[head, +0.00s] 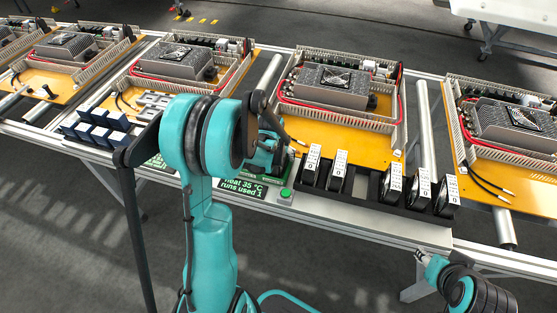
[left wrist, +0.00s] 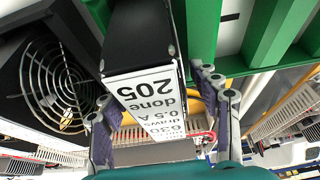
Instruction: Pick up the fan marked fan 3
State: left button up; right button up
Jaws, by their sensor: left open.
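Several black fans with white labels stand in a dark rack along the bench front, among them one at the rack's left (head: 312,165), one beside it (head: 338,170) and a group at the right (head: 420,188). No label legibly reads fan 3. My left gripper (left wrist: 160,108) is open in the left wrist view, with its fingers on either side of a black box-shaped unit (left wrist: 140,35). In the head view my left arm mostly hides this gripper. My right gripper (head: 426,260) is at the lower right, clear of the rack.
Orange boards with grey units (head: 335,85) line the bench.

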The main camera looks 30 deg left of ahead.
pick_arm(q)
jog(key=shift+f, duration=0.1)
jog(key=shift+c, duration=0.4)
grip_shut()
